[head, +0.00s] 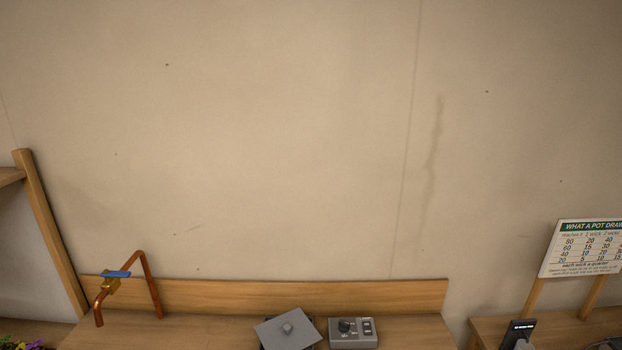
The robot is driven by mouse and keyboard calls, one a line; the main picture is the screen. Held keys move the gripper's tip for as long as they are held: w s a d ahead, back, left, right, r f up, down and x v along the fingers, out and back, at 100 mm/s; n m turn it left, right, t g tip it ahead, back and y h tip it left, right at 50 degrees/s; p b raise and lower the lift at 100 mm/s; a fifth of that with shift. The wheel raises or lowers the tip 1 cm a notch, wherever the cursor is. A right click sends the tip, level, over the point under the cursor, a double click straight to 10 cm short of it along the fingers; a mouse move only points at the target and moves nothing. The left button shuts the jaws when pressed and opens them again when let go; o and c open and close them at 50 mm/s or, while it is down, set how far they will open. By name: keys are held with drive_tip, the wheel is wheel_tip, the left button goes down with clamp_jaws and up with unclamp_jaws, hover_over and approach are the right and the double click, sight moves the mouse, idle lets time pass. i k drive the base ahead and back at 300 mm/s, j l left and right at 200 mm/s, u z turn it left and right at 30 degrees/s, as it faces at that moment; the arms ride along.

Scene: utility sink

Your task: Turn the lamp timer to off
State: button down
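A small grey box (352,333) with a black round dial (345,326) and small dark switches on its right part sits on a wooden bench at the bottom middle of the head view. It looks like the lamp timer, but no label on it can be read. The dial's setting is too small to tell. Just left of it is a grey square plate (287,329) with a round knob in its middle, turned at an angle over something dark. My gripper is not in view.
A copper pipe (150,285) with a blue-handled valve (117,274) rises at the bench's left. A low wooden backboard (260,296) runs behind. At right, a sign (583,248) on posts and a dark upright device (517,334) stand at another wooden surface.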

sight(343, 325)
drive_tip(key=k+l+u, duration=0.75)
drive_tip(key=k+u, duration=0.25)
drive_tip(key=k, duration=0.05)
